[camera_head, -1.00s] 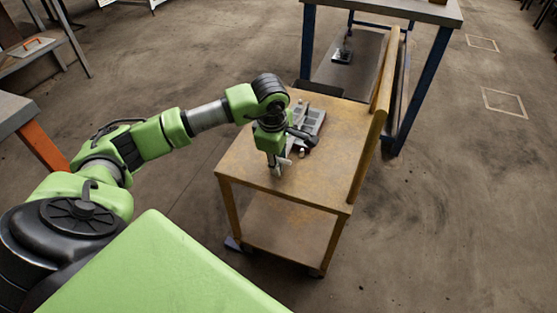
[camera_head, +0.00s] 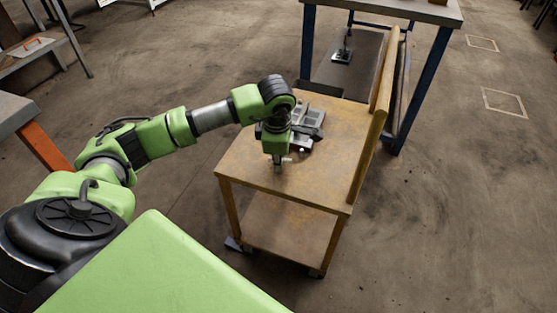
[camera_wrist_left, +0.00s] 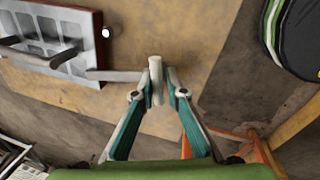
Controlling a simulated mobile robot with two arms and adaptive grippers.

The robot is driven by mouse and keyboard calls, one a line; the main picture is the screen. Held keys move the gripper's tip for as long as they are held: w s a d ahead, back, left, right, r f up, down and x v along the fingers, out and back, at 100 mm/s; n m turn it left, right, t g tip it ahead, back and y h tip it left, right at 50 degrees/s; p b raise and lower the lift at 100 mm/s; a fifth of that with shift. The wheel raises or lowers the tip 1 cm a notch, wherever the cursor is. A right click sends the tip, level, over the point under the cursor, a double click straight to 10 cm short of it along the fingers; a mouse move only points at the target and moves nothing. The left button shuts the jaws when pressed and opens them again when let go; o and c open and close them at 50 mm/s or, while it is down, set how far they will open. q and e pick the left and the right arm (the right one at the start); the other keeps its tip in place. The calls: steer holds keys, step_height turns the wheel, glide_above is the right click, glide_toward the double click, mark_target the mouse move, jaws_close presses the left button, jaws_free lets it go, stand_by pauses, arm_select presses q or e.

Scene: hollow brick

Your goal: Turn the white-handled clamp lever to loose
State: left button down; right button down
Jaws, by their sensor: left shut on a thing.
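The clamp is a grey slotted plate (camera_wrist_left: 75,30) on a reddish base, at the upper left of the left wrist view. In the head view the plate (camera_head: 313,115) lies on the wooden cart, partly hidden by my left wrist. A flat grey lever arm (camera_wrist_left: 115,75) runs from the plate to the white handle (camera_wrist_left: 155,75). My left gripper (camera_wrist_left: 158,88) is shut around this handle, with one finger on each side. In the head view my left gripper (camera_head: 277,166) points down at the cart top, beside the clamp. My right gripper is not in view.
The wooden cart (camera_head: 240,166) has a raised board (camera_head: 368,150) along its right side. A blue-legged table (camera_head: 420,12) stands behind it, with a dark object (camera_head: 342,57) on its lower shelf. The cart top is clear to the right of the gripper.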

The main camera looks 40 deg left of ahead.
arm_select(q)
steer(key=n, duration=0.4)
steer(key=shift+d+r+n+g+y, duration=0.1)
steer(key=shift+n+g+y, duration=0.2)
steer(key=shift+y, duration=0.1)
steer(key=n+p, duration=0.1)
steer(key=n, duration=0.2)
steer(key=shift+n+g, duration=0.3)
steer(key=shift+n, duration=0.1)
steer(key=shift+w+d+n, duration=0.1)
steer(key=shift+n, duration=0.8)
steer(key=shift+n+g+p, duration=0.6)
steer(key=shift+n+p, duration=0.1)
steer(key=shift+n, duration=1.8)
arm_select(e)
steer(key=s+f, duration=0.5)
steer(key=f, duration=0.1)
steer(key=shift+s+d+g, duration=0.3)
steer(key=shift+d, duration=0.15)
arm_select(q)
steer(key=c, duration=2)
jaws_free()
steer(key=shift+c, duration=0.2)
